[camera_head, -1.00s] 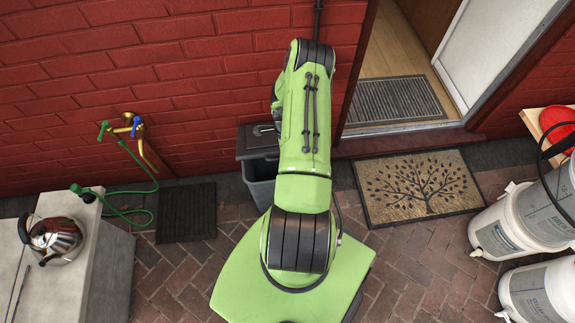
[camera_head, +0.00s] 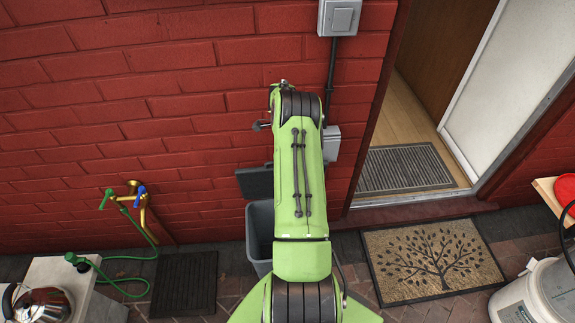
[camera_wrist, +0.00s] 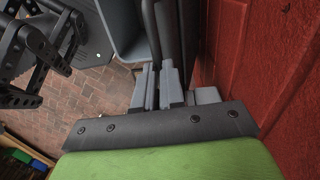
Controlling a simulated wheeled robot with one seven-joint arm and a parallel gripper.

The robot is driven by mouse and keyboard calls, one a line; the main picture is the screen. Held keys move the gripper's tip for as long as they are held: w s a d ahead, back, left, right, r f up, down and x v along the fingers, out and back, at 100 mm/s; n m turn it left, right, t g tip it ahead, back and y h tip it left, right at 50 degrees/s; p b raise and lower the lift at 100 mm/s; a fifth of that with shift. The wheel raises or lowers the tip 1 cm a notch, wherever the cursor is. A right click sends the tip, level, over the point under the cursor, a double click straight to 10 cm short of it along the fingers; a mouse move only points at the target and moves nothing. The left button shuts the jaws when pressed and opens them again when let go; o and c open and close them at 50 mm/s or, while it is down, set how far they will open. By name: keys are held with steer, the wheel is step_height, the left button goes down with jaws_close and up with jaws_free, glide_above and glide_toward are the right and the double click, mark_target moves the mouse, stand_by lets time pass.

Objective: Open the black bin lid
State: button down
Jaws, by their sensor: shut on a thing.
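The black bin lid (camera_head: 255,182) stands raised and tilted up near the brick wall in the head view, partly hidden behind my arm. Below it, the grey bin (camera_head: 259,236) shows its open mouth. In the wrist view my gripper (camera_wrist: 160,90) is shut on the lid, whose dark edge (camera_wrist: 168,32) runs upward from between the fingers. The exact contact is hard to make out. The grey bin's rim (camera_wrist: 122,38) shows to the left of the fingers. In the head view my gripper is hidden behind my arm.
The red brick wall (camera_head: 110,110) is close behind the lid. A brass tap (camera_head: 142,205) with a green hose is at left, above a dark mat (camera_head: 184,284). A tree-pattern doormat (camera_head: 432,260) lies before the open doorway at right. White buckets (camera_head: 535,292) stand at lower right.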

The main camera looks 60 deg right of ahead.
steer(key=shift+w+d+f, duration=0.45)
steer(key=shift+w+f, duration=0.15)
steer(key=shift+f, duration=0.25)
steer(key=c, duration=1.4)
jaws_free()
steer(key=shift+c, duration=0.2)
steer(key=shift+o, duration=1.3)
steer(key=shift+w+d+f, duration=0.1)
steer(key=shift+d+f, duration=0.05)
steer(key=shift+w+d+f, duration=0.25)
steer(key=shift+w+d, duration=0.1)
steer(key=shift+r, duration=0.25)
steer(key=shift+d, duration=0.1)
steer(key=r+p, duration=0.1)
steer(key=r, duration=0.6)
steer(key=shift+d+r, duration=0.2)
